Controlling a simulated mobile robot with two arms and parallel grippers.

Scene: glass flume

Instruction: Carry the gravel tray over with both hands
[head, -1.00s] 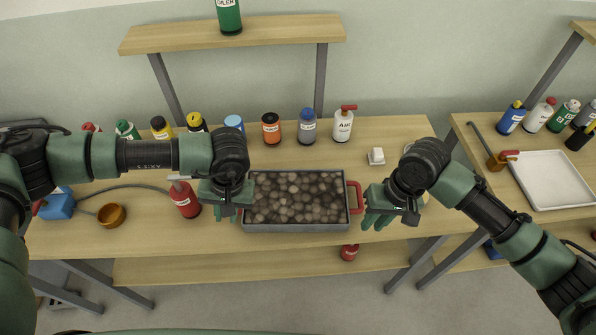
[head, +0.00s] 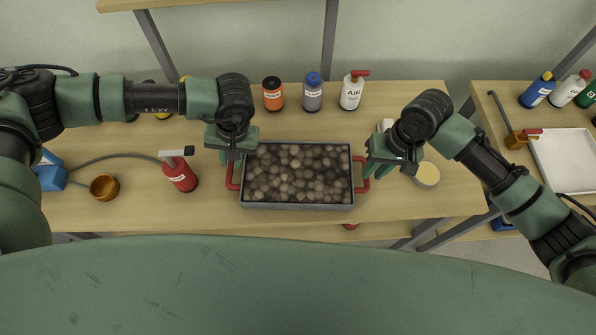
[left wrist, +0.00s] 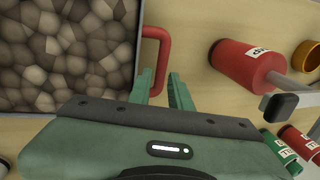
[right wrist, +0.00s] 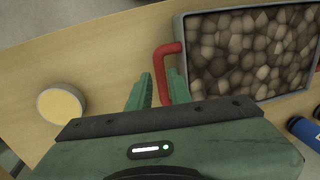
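The gravel tray (head: 297,206) is a grey rectangular tray full of brown stones, lying flat on the wooden workbench. It has a red left handle (left wrist: 163,50) and a red right handle (right wrist: 161,62). My left gripper (head: 232,160) is at the left handle; in the left wrist view its fingers are open, with the handle's bar showing between them. My right gripper (head: 375,172) is at the right handle, also open, with the bar between its fingers in the right wrist view. I cannot tell how deep either bar sits between the fingers.
A red canister (head: 180,174) stands left of the tray, with an orange bowl (head: 104,187) beyond it. A round container with a pale yellow top (head: 427,174) is close right of my right gripper. Bottles line the back. A gap separates the right table with a white tray (head: 568,158).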

